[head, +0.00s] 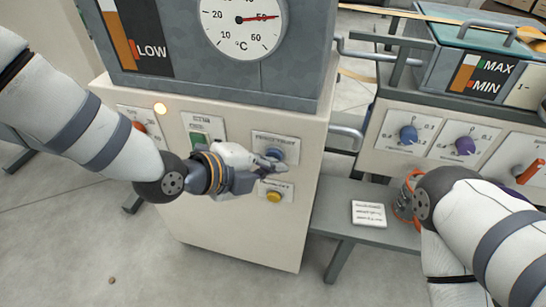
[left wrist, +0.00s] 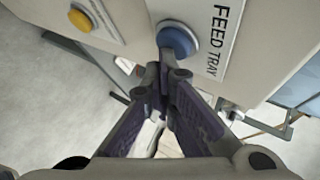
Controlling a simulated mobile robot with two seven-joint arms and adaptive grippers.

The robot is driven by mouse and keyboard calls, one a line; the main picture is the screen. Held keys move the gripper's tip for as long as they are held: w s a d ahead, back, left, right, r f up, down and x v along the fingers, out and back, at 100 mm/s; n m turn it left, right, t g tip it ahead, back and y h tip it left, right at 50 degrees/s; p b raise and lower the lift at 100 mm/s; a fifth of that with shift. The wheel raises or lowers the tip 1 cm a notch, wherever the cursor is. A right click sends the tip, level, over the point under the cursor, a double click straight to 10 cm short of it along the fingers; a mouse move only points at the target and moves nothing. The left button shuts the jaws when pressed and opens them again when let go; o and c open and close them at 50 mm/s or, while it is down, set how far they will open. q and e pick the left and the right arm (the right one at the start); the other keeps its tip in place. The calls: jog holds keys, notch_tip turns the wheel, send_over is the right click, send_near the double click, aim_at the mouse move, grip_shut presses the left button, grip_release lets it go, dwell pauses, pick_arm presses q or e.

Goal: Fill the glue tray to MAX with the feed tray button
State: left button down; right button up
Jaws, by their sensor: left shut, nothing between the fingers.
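The blue feed tray button (head: 275,154) is on the cream cabinet's front; it also shows in the left wrist view (left wrist: 178,40) beside its FEED TRAY label (left wrist: 217,38). My left gripper (head: 279,164) is shut and empty, its tips at the button's lower edge. In the left wrist view the tips (left wrist: 165,72) point at the button; whether they touch is unclear. The glue tray (head: 432,72) at the upper right has a MAX/MIN gauge (head: 480,76) with an orange strip; its exact level is hard to read. My right gripper (head: 404,196) is mostly hidden behind its arm.
A yellow button (head: 273,196) sits just below the blue one. A thermometer dial (head: 242,20) and LOW gauge (head: 135,45) are on the grey tank above. A white note (head: 369,213) lies on the grey bench (head: 335,220). Blue and purple knobs (head: 408,134) are at right.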

jog(key=shift+r, duration=0.1)
dwell(0.7)
pick_arm(q)
jog(key=shift+s+a+p, duration=0.25)
jog(key=shift+s+p, duration=0.25)
jog(key=shift+s, duration=0.3)
pick_arm(e)
jog(key=shift+w+r, duration=0.25)
jog(key=shift+r, duration=0.1)
pick_arm(q)
jog(key=s, duration=0.1)
jog(key=s+a+p, duration=0.1)
jog(key=s, duration=0.1)
jog(key=s+p, duration=0.1)
jog(key=shift+s+a, duration=0.3)
jog(key=shift+s, duration=0.05)
pick_arm(e)
jog(key=shift+w+r+t, duration=0.3)
jog(key=shift+w+r, duration=0.4)
jog(key=shift+r, duration=0.3)
